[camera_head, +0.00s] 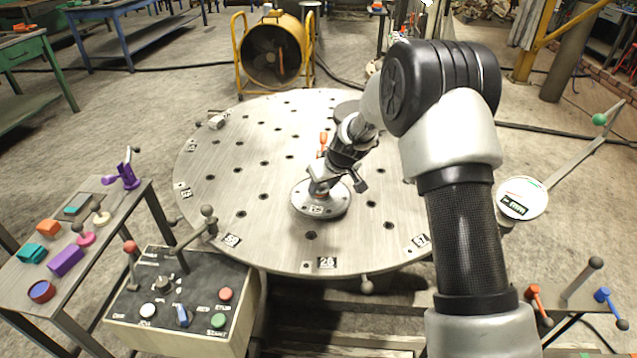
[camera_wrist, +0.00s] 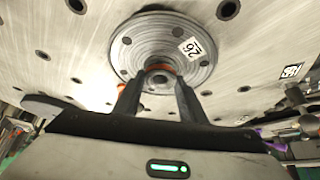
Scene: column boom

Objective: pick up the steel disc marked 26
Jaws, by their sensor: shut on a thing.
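The steel disc marked 26 (camera_head: 336,206) sits on the large round table with holes, near the table's front middle. In the wrist view the disc (camera_wrist: 128,50) shows its ringed face, bolt holes and a white 26 label. My gripper (camera_head: 318,184) reaches down over the middle of the disc. In the wrist view my gripper's two fingers (camera_wrist: 160,88) are shut on the disc's central hub, which has an orange-brown ring. I cannot tell whether the disc is clear of the table surface.
The round table (camera_head: 225,165) has number labels and knobs along its rim. A control box (camera_head: 190,300) with levers and buttons stands at the front left. A side bench (camera_head: 115,215) holds several coloured parts. A yellow-framed fan (camera_head: 273,52) stands behind. An orange-topped item (camera_head: 322,140) stands behind my gripper.

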